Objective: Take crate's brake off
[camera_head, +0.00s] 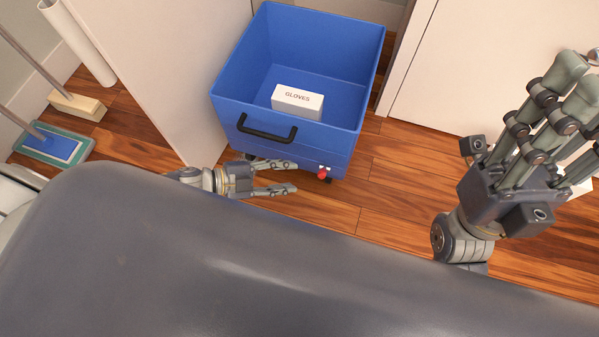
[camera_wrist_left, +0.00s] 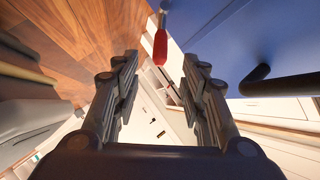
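The blue crate (camera_head: 240,95) stands on the floor in the upper middle of the head view, with a black handle (camera_head: 266,128) on its near side. A red brake lever (camera_head: 323,173) sticks out low at its near right corner. In the left wrist view the red lever (camera_wrist_left: 160,47) points in between the fingertips. My left gripper (camera_head: 293,176) is open in front of the crate, just left of the lever; its fingers (camera_wrist_left: 160,68) are apart and nothing is held. My right gripper (camera_head: 568,82) is at the right, open and empty, fingers pointing up.
A white box marked GLOVES (camera_head: 297,101) lies in the crate. Pale panels (camera_head: 165,60) stand left and right of the crate. A mop head (camera_head: 55,146) and a broom (camera_head: 78,104) are at the left. Wooden floor (camera_head: 400,190) is clear right of the crate.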

